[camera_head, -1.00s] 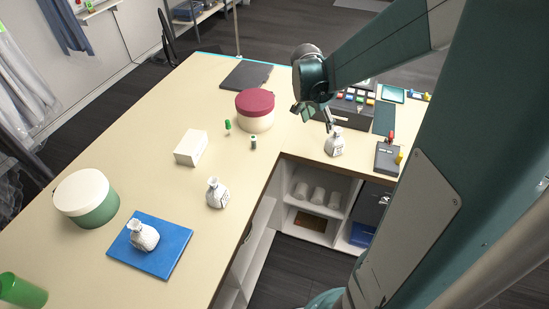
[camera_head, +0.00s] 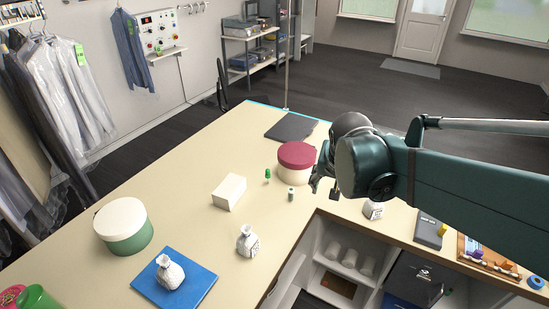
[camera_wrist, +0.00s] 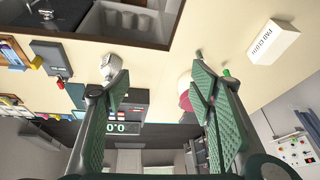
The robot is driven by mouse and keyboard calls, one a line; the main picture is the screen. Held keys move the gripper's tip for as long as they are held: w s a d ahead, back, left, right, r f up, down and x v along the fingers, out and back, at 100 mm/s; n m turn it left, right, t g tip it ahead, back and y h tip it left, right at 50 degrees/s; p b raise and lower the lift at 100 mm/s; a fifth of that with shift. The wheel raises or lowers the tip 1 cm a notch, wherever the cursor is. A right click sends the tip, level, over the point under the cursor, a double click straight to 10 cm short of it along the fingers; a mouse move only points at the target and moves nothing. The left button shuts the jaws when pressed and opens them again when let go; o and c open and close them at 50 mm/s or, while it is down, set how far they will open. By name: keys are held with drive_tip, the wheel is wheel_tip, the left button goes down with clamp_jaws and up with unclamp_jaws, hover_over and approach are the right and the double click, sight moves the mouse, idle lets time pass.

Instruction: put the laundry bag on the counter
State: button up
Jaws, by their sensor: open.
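Three small white tied bags with dark print look alike, and I cannot tell which is the laundry bag. One bag (camera_head: 170,273) is on a blue mat (camera_head: 200,290) on the counter (camera_head: 120,195). A second bag (camera_head: 248,241) stands on bare counter to its right. A third bag (camera_head: 373,210) stands right of my gripper (camera_head: 325,188), partly hidden by my arm; a white bag also shows beside the left finger in the wrist view (camera_wrist: 111,66). My gripper is open and empty above the counter (camera_wrist: 160,120).
A red-lidded round box (camera_head: 296,160), a white block (camera_head: 229,191), small green and grey items, and a green-and-white round box (camera_head: 123,226) stand on the counter. A grey device (camera_head: 430,231) is at right. Open shelves (camera_head: 345,265) lie below the inner edge.

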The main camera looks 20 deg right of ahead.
drive_tip(key=s+a+r+n+t+y, duration=0.2)
drive_tip(key=s+a+n, duration=0.5)
drive_tip(key=s+a, duration=0.3)
drive_tip(key=shift+s+a+t, duration=0.25)
drive_tip(key=shift+a+t, duration=0.05)
drive_tip(key=shift+a, duration=0.35)
